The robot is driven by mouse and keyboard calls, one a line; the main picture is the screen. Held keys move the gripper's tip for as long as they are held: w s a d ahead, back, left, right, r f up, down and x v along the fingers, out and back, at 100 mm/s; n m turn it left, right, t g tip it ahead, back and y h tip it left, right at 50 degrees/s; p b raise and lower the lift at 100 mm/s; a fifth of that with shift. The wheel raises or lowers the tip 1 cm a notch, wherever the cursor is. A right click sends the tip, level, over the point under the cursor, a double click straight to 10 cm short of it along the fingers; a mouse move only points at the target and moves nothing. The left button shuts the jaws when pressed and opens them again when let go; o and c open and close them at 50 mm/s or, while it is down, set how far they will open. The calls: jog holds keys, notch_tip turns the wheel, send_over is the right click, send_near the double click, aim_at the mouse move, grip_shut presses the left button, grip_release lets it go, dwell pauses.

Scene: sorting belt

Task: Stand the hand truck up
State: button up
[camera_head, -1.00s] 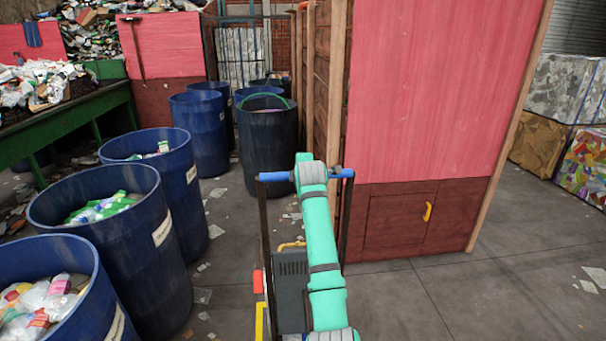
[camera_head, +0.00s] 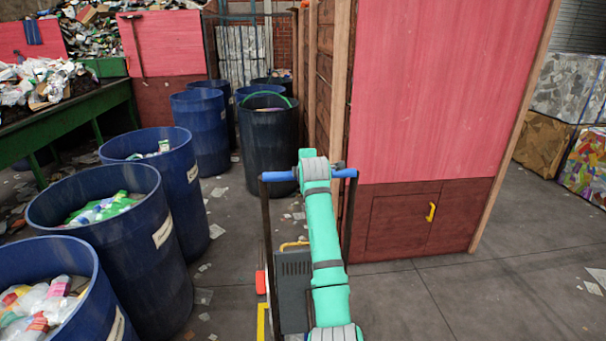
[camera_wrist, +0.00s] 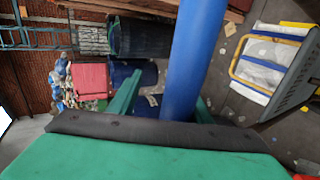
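The hand truck (camera_head: 349,235) has dark side posts and a blue crossbar handle (camera_head: 279,176) at the top. The posts run nearly vertically in the head view, but I cannot tell its exact lean. Its lower end is hidden by my arm and the picture's edge. My gripper is at the middle of the handle and is hidden behind my arm in the head view. In the wrist view the blue handle (camera_wrist: 193,65) runs between the two green fingers of my gripper (camera_wrist: 168,92), which appears shut on it. The finger contact is partly hidden.
Blue barrels (camera_head: 163,240) with waste stand in a row on the left, and a darker barrel (camera_head: 267,135) stands behind the handle. A pink and brown partition (camera_head: 425,90) stands close behind on the right. Bare floor (camera_head: 440,300) lies to the right.

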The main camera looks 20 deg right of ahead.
jog(key=shift+f, duration=0.2)
dwell(0.3)
jog(key=v, duration=1.1)
jog(key=shift+w+d, duration=0.1)
jog(key=shift+w, duration=0.1)
